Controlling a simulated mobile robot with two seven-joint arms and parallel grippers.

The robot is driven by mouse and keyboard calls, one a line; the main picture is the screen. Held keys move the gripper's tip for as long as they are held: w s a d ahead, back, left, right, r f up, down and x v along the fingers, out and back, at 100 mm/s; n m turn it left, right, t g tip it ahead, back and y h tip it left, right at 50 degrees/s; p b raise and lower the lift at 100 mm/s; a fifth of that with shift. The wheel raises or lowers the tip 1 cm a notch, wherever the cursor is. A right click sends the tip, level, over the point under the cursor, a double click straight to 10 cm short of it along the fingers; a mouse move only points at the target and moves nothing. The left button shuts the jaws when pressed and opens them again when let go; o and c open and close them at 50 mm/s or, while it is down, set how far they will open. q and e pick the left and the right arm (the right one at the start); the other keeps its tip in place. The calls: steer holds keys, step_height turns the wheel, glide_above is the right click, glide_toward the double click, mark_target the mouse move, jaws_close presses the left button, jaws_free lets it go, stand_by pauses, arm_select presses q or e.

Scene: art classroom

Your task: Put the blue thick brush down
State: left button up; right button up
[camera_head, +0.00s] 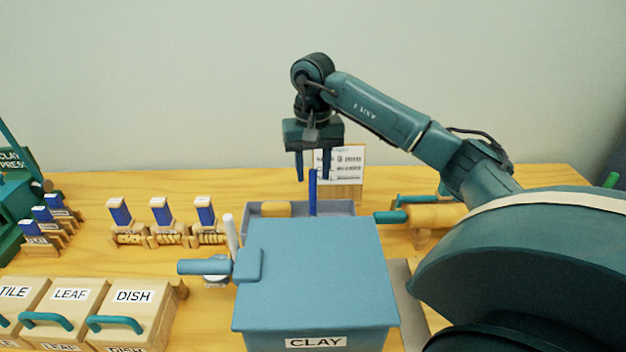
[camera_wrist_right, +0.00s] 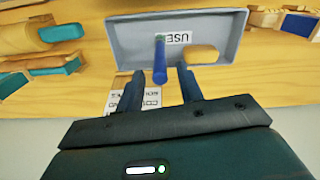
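The blue thick brush (camera_head: 312,192) stands upright behind the clay box, its lower part hidden there in the head view. In the right wrist view the brush (camera_wrist_right: 160,62) rises from the grey tray (camera_wrist_right: 120,38), beside a label reading USED. My right gripper (camera_head: 313,178) is above the tray, pointing down. In the wrist view its two fingers (camera_wrist_right: 157,85) are spread, with the brush's top end between or just beyond the tips and a visible gap on each side. The gripper holds nothing. My left gripper is not in view.
The large blue CLAY box (camera_head: 310,270) stands in front of the tray (camera_head: 343,207). A tan block (camera_head: 276,209) lies in the tray. A wooden roller (camera_head: 436,215) is on the right, several blue-topped stamps (camera_head: 160,212) on the left. A white sign (camera_head: 349,160) stands behind.

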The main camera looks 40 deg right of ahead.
step_height(320, 180, up, 8)
steer(key=shift+r+p, duration=0.25)
steer(key=shift+p, duration=0.55)
